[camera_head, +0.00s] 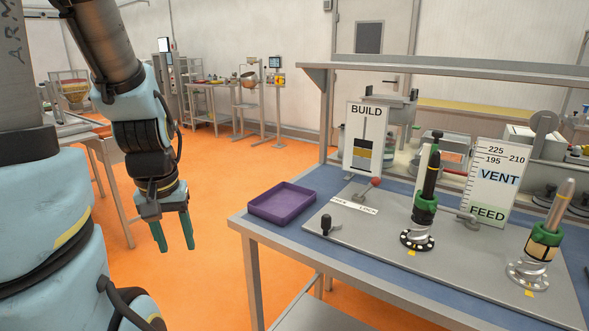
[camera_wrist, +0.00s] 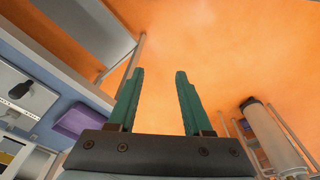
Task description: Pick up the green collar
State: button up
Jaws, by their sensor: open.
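Two green collars show in the head view. One green collar (camera_head: 424,213) sits around the lower part of an upright black post (camera_head: 431,179), above a black-and-white dotted ring base. The other green collar (camera_head: 546,234) sits around an upright metal-tipped post (camera_head: 560,203) at the right, over a clear or silvery base. My gripper (camera_head: 177,248) hangs over the orange floor, left of the table and well apart from both collars. Its green fingers (camera_wrist: 159,72) are apart and empty in the wrist view. Neither collar can be made out in the wrist view.
A purple tray (camera_head: 283,203) lies on the table's near left corner; it also shows in the wrist view (camera_wrist: 78,120). A black knob (camera_head: 326,224), a red-tipped lever (camera_head: 375,183), a BUILD sign (camera_head: 365,142) and a VENT/FEED sign (camera_head: 491,184) stand around the posts.

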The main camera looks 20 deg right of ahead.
aim_at(539, 234)
jog(key=k+l+u, duration=0.3)
jog(key=k+l, duration=0.45)
jog(key=l, duration=0.4)
jog(key=k+l+u, duration=0.3)
jog(key=k+l, duration=0.5)
jog(key=l, duration=0.15)
